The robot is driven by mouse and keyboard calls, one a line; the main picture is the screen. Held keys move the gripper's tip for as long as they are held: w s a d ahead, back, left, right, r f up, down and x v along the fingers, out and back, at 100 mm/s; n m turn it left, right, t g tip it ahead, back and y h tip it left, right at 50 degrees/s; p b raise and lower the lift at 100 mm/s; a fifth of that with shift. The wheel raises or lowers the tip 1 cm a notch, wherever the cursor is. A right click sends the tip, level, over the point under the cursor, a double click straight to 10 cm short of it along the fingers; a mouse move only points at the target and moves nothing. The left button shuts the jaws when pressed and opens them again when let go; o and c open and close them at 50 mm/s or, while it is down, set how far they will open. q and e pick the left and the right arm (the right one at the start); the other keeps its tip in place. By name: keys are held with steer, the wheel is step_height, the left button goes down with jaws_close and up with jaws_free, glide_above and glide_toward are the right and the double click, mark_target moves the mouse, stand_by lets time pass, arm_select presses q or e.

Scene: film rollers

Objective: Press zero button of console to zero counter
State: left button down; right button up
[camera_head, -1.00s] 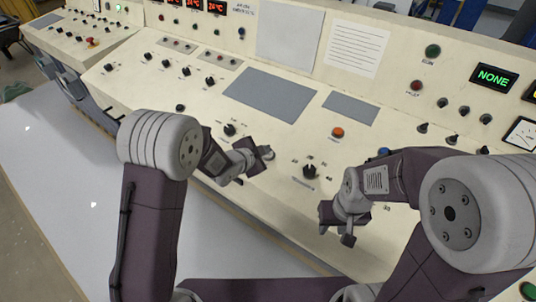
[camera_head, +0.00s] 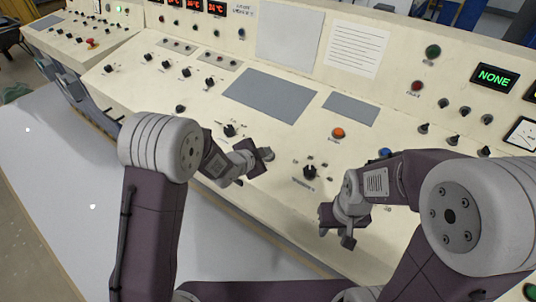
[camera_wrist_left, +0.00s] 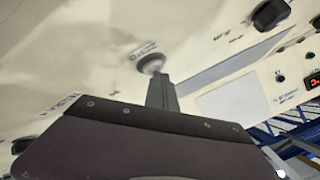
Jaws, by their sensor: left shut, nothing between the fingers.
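The cream console (camera_head: 300,215) fills the head view, its face sloping down toward me. My left gripper (camera_head: 264,156) is shut and empty, low over the console's front panel. A pale round button (camera_head: 269,154) shows at its tips. In the left wrist view this button (camera_wrist_left: 151,64) sits right beyond the closed fingers (camera_wrist_left: 161,92), beside a small label too blurred to read. I cannot tell whether the fingers touch it or whether it is pressed. My right gripper (camera_head: 336,236) hangs over the console's lower right; its jaw opening is unclear.
A black knob (camera_head: 229,130) stands left of my left gripper, another knob (camera_head: 310,172) to its right. An orange button (camera_head: 338,133) and a blue button (camera_head: 385,153) are farther right. A green display (camera_head: 495,78) reads NONE. Grey panels (camera_head: 270,95) lie behind.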

stand_by(0.4)
arm_select(q)
steer(key=shift+s+a+r+p, duration=0.15)
steer(key=shift+s+r+p, duration=0.05)
steer(key=shift+r+p, duration=0.5)
steer(key=shift+r, duration=0.15)
steer(key=r+p, duration=0.2)
steer(key=r, duration=0.1)
steer(key=s+r+p, duration=0.1)
steer(key=shift+a+r, duration=0.3)
steer(key=shift+r, duration=0.05)
steer(key=shift+w, duration=0.1)
stand_by(0.3)
